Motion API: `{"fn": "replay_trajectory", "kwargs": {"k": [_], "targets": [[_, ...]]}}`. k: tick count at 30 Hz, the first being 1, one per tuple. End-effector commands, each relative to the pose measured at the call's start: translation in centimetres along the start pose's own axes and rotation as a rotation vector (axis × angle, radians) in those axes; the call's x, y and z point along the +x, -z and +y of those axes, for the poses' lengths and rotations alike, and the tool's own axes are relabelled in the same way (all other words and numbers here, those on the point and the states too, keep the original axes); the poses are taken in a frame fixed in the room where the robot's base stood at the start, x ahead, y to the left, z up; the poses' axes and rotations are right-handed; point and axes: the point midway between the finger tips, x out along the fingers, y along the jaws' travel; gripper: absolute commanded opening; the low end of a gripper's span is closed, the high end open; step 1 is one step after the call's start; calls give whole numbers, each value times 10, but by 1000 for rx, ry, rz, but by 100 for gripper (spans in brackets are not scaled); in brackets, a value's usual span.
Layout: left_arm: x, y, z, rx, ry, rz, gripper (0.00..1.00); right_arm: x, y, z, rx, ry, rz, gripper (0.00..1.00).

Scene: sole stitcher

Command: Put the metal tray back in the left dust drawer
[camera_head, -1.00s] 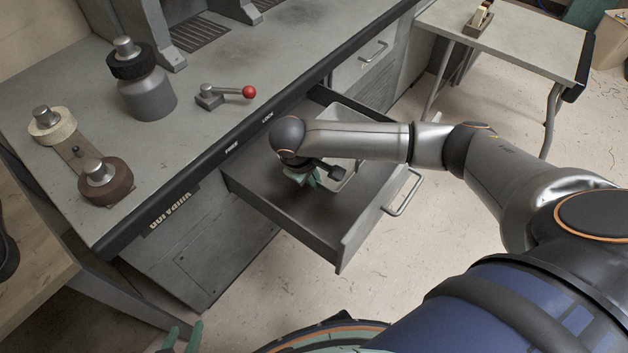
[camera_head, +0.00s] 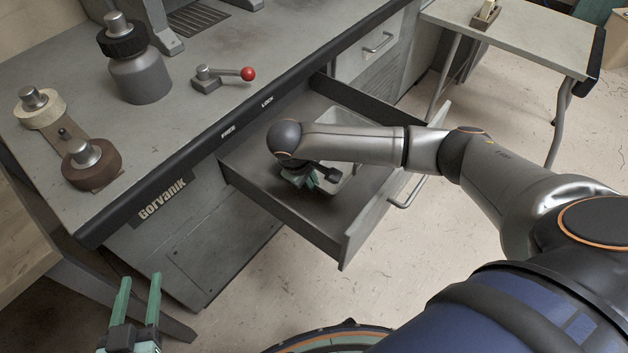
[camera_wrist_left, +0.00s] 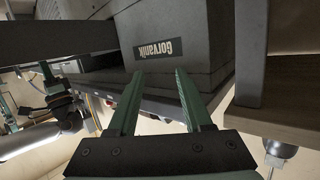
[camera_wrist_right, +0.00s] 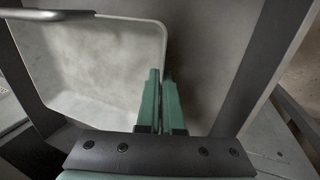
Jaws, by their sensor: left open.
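The pale metal tray (camera_head: 340,128) is inside the open grey drawer (camera_head: 300,208), toward its right side. It also shows in the right wrist view (camera_wrist_right: 90,70). I cannot tell whether its base rests fully on the drawer floor. My right gripper (camera_head: 303,181) points down into the drawer at the tray's near side, and my arm hides part of the tray. In the right wrist view its green fingers (camera_wrist_right: 160,85) are close together, with the tray's rim running between them. My left gripper (camera_head: 140,282) is open and empty, low in front of the machine.
The drawer's handle (camera_head: 407,190) sticks out at its front. A closed drawer (camera_head: 370,45) is farther right. The bench top holds a red-knobbed lever (camera_head: 225,76), a grey bottle (camera_head: 138,70) and spools (camera_head: 90,162). A side table (camera_head: 520,35) stands at the back right.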

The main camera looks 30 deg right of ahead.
Motion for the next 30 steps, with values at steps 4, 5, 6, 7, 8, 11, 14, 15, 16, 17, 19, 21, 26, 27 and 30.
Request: {"fn": "replay_trajectory", "kwargs": {"k": [4, 5, 6, 7, 8, 11, 14, 15, 16, 17, 19, 21, 26, 27, 30], "targets": [[1, 17, -2, 22, 4, 70, 50, 6, 4, -2, 1, 0, 2, 0], [1, 21, -3, 26, 5, 85, 50, 7, 4, -3, 1, 0, 2, 0], [1, 25, -3, 31, 6, 102, 50, 9, 5, -3, 1, 0, 2, 0], [0, 29, -4, 34, 6, 115, 50, 10, 5, -4, 1, 0, 2, 0], [0, 32, -4, 37, 7, 129, 50, 11, 6, -4, 2, 0, 2, 0], [0, 42, -5, 48, 8, 165, 50, 14, 7, -5, 1, 0, 2, 0], [-1, 49, -5, 56, 9, 193, 50, 16, 8, -5, 1, 0, 2, 0], [-2, 51, -5, 59, 10, 202, 50, 17, 9, -6, 1, 0, 2, 0], [-2, 53, -5, 61, 10, 207, 50, 17, 9, -6, 1, 0, 2, 0], [-2, 54, -6, 62, 10, 212, 50, 17, 9, -6, 1, 0, 2, 0], [-2, 56, -6, 64, 10, 220, 50, 18, 9, -6, 1, -1, 2, 0], [-2, 57, -6, 65, 10, 223, 50, 18, 9, -6, 1, -1, 2, 0], [-3, 57, -6, 65, 10, 224, 50, 18, 9, -6, 1, 0, 1, 0], [-3, 57, -6, 65, 10, 224, 50, 18, 9, -6, 1, 0, 1, 0], [-2, 57, -6, 65, 10, 223, 50, 18, 9, -6, 1, 0, 1, 11]]}}
